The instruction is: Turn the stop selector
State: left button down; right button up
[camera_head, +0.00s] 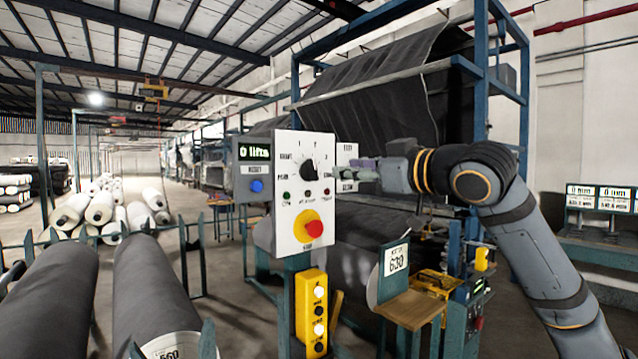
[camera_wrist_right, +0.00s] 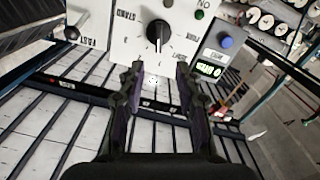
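A white control panel (camera_head: 285,190) stands upright in the middle of the head view. It carries a round black selector knob (camera_head: 309,170) with printed marks around it. Below the knob is a red mushroom button (camera_head: 308,227) on a yellow base. In the right wrist view the same knob (camera_wrist_right: 158,33) lies just ahead of the fingertips, seen upside down. My right gripper (camera_wrist_right: 158,78) is open and empty, its two fingers spread below the knob, apart from it. In the head view the right gripper (camera_head: 358,170) comes in from the right beside the panel. My left gripper is not in view.
A grey box with a green display (camera_head: 255,152) and blue button (camera_head: 256,186) adjoins the panel. A yellow button box (camera_head: 311,310) hangs below. Dark rolls (camera_head: 150,290) lie at left. A blue machine frame (camera_head: 482,70) stands behind my arm.

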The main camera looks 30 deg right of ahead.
aim_at(315, 167)
jog(key=w+p, duration=0.2)
jog(key=w, duration=0.1)
jog(key=w+p, duration=0.2)
jog(key=w, duration=0.1)
jog(key=w+p, duration=0.3)
jog(key=shift+a+r, duration=0.3)
jog(key=shift+w+f, duration=0.25)
jog(key=shift+w, duration=0.45)
grip_shut()
jog(key=shift+p, duration=0.3)
